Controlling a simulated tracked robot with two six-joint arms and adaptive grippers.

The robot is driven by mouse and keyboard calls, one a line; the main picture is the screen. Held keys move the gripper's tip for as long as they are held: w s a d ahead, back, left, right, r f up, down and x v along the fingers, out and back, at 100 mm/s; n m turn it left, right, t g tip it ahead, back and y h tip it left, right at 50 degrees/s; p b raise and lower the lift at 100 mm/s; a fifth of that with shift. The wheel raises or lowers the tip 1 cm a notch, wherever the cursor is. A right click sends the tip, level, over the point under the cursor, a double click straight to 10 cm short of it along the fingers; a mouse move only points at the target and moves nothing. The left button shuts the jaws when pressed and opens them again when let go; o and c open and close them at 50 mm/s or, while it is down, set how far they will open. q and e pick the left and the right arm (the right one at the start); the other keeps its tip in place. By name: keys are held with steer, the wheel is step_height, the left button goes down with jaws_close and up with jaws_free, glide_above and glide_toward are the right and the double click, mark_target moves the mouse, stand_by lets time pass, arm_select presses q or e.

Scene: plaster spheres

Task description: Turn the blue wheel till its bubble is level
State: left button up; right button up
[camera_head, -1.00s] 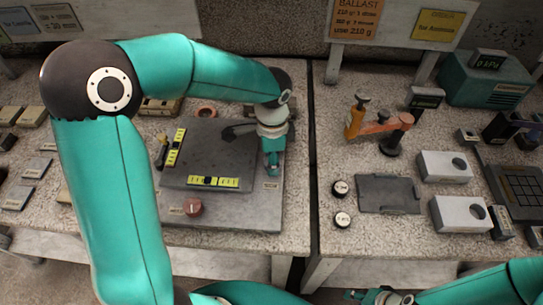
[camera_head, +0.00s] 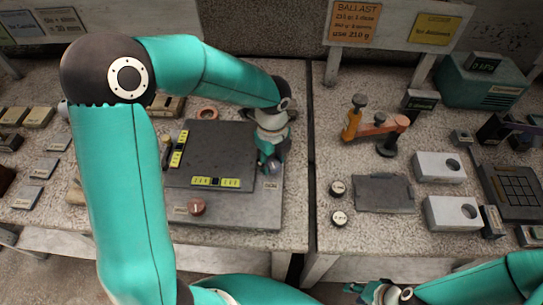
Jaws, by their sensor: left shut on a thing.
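A dark square plate (camera_head: 222,150) lies on a grey base slab (camera_head: 240,212) on the left bench. Two yellow level vials sit on the plate: one along its front edge (camera_head: 229,183) and one along its left side (camera_head: 176,159). Each has a dark middle part; the bubbles are too small to read. The blue wheel (camera_head: 275,167) shows only in part at the slab's right side. My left gripper (camera_head: 269,158) is shut on it from above and hides most of it. My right gripper (camera_head: 354,293) is low in the picture, open and empty, apart from the benches' objects.
A red wheel (camera_head: 196,207) is at the slab's front and an orange-red one (camera_head: 207,113) at its back. Small blocks lie at the left. The right bench holds an orange stand (camera_head: 354,118), a dark flat plate (camera_head: 383,194) and white boxes (camera_head: 440,167).

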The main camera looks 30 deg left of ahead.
mark_target(272, 162)
arm_select(q)
steer(key=m+p, duration=0.2)
steer(key=m, duration=0.2)
steer(key=shift+r, duration=0.15)
steer(key=shift+m+p, duration=0.85)
steer(key=shift+m, duration=0.95)
steer(key=o, duration=1.1)
steer(key=shift+o, duration=0.2)
steer(key=shift+r, duration=3.85)
